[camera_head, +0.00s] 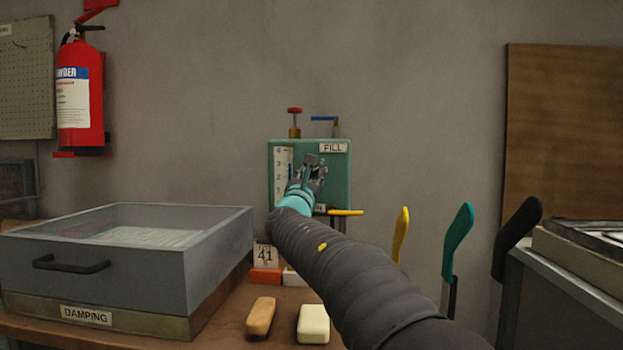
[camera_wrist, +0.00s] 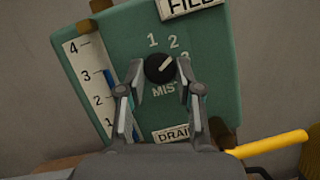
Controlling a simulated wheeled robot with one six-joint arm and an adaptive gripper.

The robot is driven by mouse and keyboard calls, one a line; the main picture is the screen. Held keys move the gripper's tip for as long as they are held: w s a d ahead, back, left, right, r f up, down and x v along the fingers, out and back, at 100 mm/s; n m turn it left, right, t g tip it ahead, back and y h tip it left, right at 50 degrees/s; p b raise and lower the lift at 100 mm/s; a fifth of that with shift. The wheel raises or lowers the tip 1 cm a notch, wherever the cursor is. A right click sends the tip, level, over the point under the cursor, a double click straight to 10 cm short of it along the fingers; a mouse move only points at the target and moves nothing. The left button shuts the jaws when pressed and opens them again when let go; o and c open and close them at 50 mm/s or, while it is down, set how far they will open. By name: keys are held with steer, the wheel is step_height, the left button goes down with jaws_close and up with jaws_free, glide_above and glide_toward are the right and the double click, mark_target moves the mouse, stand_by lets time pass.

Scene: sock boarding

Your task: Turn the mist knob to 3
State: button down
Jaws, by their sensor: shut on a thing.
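The mist knob (camera_wrist: 160,69) is a round black dial with a white pointer line, on the green panel (camera_wrist: 215,60), above the word MIST. The numbers 1, 2 and 3 curve around its upper right side. The pointer aims up and right, roughly between 2 and 3. My gripper (camera_wrist: 160,74) is shut on the knob, one finger on each side. In the head view my gripper (camera_head: 313,172) reaches the front of the green panel (camera_head: 342,180) and hides the knob.
A level gauge (camera_head: 282,175) is at the panel's left. A FILL label (camera_head: 333,148) and red valve (camera_head: 295,110) are above, a yellow lever (camera_head: 346,212) below. A grey DAMPING box (camera_head: 110,268) stands left. Colored handles (camera_head: 458,238) stand right.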

steer(key=m+h, duration=0.1)
steer(key=m, duration=0.1)
steer(key=m+g+h, duration=0.1)
steer(key=m, duration=0.2)
steer(key=m+g+h, duration=0.1)
steer(key=m, duration=0.2)
steer(key=shift+a+r, duration=0.1)
steer(key=shift+a, duration=0.15)
steer(key=shift+m+h, duration=0.3)
steer(key=shift+m, duration=0.1)
steer(key=c, duration=0.8)
jaws_free()
steer(key=shift+s, duration=0.1)
steer(key=v, duration=1.2)
steer(key=shift+r, duration=0.15)
